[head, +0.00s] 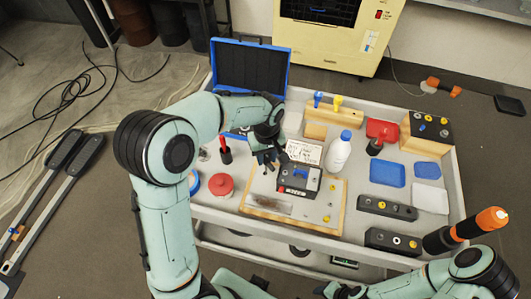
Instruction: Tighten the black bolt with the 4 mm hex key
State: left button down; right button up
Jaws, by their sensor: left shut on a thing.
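The device sits on a wooden board (263,206) on the cart. I cannot pick out the black bolt or the 4 mm hex key for certain at this size. Several small yellow and dark fittings (327,219) are on the board's right side. My right gripper (338,290) is low at the bottom edge, partly cut off, and its jaws are unclear.
The grey cart top (350,196) also holds a white bottle (338,151), a red round container (221,185), blue trays (387,173) and black blocks with fittings (392,241). An open blue case (249,66) stands behind my left forearm. A black-and-orange tool (466,229) stands at right.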

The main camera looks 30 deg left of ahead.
pick_arm(q)
jog(key=shift+r, duration=0.4)
jog(key=shift+w+a+r+p, duration=0.1)
jog(key=shift+a+r+p, duration=0.05)
jog(key=shift+r+p, duration=0.2)
jog(key=shift+r, duration=0.7)
pick_arm(e)
jog(key=shift+w+r, duration=0.7)
jog(key=shift+r, duration=0.2)
pick_arm(q)
jog(key=shift+r+p, duration=0.1)
jog(key=shift+p, duration=0.2)
jog(key=shift+r, duration=0.6)
notch_tip(320, 180, up, 3)
jog(key=shift+w+f+p, duration=0.1)
jog(key=shift+f+p, duration=0.1)
jog(key=shift+p, duration=0.65)
notch_tip(320, 180, up, 2)
jog(key=shift+p, duration=0.35)
pick_arm(e)
jog(key=shift+t, duration=0.4)
jog(key=w+r, duration=0.3)
jog(key=shift+w+r, duration=0.1)
jog(key=shift+w, duration=0.25)
pick_arm(q)
jog(key=shift+s, duration=0.2)
pick_arm(e)
jog(key=shift+s, duration=0.1)
